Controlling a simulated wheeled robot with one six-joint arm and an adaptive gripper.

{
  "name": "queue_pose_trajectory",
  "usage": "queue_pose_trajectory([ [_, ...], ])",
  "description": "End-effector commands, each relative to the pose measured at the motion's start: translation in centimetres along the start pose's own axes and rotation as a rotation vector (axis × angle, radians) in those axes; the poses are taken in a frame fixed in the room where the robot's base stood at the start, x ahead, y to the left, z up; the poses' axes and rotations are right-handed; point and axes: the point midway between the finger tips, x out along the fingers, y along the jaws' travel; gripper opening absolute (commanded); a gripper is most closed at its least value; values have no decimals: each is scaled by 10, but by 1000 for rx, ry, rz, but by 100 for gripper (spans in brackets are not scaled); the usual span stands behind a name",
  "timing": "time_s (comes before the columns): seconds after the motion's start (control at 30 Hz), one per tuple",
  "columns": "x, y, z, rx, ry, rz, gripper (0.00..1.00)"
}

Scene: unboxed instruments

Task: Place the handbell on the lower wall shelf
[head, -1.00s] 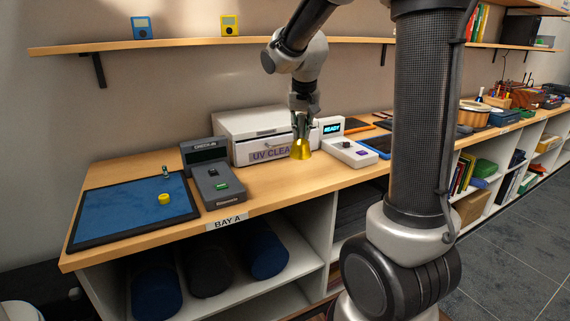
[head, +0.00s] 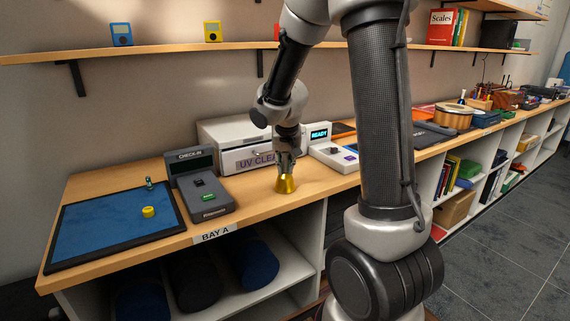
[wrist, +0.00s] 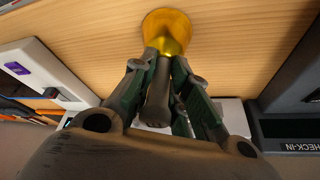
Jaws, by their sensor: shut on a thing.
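The handbell has a yellow, brass-coloured bell (head: 286,184) with its mouth downward and a dark handle. It is at the wooden counter (head: 328,184), in front of the UV cleaner box; whether it touches the counter I cannot tell. My gripper (head: 286,164) is above the bell, shut on the handle. In the wrist view the dark handle (wrist: 158,95) lies between the two fingers, and the bell (wrist: 167,30) shows beyond the fingertips. The lower wall shelf (head: 170,49) runs along the wall above the counter, with a long bare stretch.
A blue device (head: 121,34), a yellow device (head: 213,31) and a red item stand on the shelf. On the counter are the check-in unit (head: 198,184), the UV cleaner box (head: 232,131), a READY unit (head: 333,146) and a blue mat (head: 100,225) with small items.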

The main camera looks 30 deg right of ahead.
Motion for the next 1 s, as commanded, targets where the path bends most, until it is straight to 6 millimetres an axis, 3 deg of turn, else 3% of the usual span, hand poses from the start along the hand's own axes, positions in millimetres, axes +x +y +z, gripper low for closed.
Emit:
queue_pose_trajectory([
  [0.2, 2, 0, 1, -1, 0, 1, 0],
  [0.23, 2, 0, 1, -1, 0, 1, 20],
  [0.33, 2, 0, 1, -1, 0, 1, 38],
  [0.73, -5, 0, -1, 0, 2, 0, 38],
  [1.0, -59, -1, -2, 0, 6, -2, 38],
])
